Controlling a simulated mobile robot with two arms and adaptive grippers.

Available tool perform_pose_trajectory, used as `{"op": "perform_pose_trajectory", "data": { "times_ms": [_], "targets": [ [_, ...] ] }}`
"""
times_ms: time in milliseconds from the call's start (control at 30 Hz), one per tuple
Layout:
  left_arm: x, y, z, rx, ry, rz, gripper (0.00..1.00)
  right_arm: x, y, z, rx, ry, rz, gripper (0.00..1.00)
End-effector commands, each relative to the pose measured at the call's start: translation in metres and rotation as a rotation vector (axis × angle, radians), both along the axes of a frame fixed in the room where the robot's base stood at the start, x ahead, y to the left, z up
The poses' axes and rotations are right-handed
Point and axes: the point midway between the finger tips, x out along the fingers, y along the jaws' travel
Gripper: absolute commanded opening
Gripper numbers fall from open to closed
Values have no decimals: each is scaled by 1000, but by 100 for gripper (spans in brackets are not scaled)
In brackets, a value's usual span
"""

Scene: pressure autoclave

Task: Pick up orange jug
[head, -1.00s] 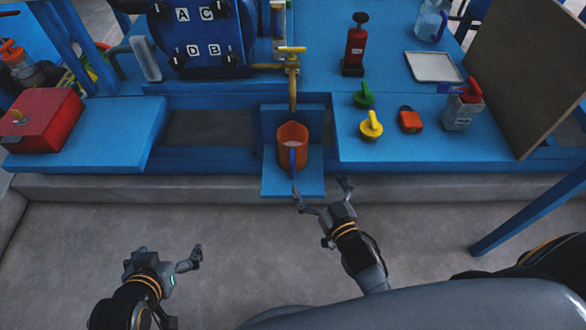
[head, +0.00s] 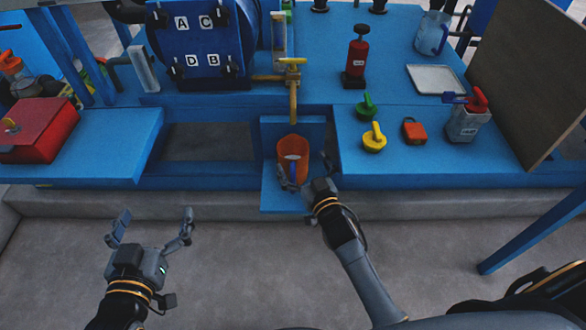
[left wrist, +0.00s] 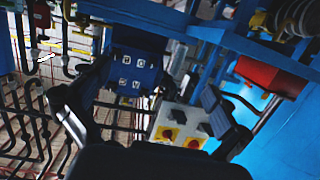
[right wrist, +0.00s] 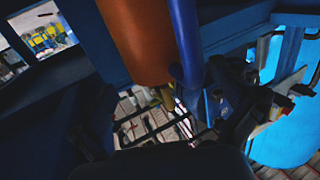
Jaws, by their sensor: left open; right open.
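The orange jug (head: 293,154) stands on a low blue step under a yellow tap, with its blue handle (head: 293,172) facing me. My right gripper (head: 305,175) is at the jug's front, its open fingers beside the handle. In the right wrist view the orange jug (right wrist: 139,40) and its blue handle (right wrist: 187,45) fill the upper middle, and the handle lies above the gap between the fingers. I cannot tell whether a finger touches it. My left gripper (head: 152,222) is open and empty over the floor at the left, far from the jug.
The yellow tap (head: 292,85) hangs above the jug. To the right, the blue bench carries a yellow knob piece (head: 374,140), a red padlock (head: 414,131) and a grey jug (head: 465,122). A red box (head: 38,130) sits at the left. The floor in front is clear.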

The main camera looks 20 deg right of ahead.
Motion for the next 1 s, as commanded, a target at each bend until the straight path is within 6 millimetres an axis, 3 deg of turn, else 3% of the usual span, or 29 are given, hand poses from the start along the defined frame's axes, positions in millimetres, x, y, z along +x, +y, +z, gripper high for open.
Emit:
{"op": "perform_pose_trajectory", "data": {
  "times_ms": [300, 633, 1000],
  "targets": [
    [6, -9, 44, -63, -247, -16, 100, 33, 5, 2, 0, -2, 0, 100],
    [6, -9, 51, -71, -276, -18, 100, 36, 5, 3, 1, 0, 0, 100],
    [6, -9, 51, -70, -275, -17, 100, 36, 5, 3, 1, 0, 0, 25]
  ]
}}
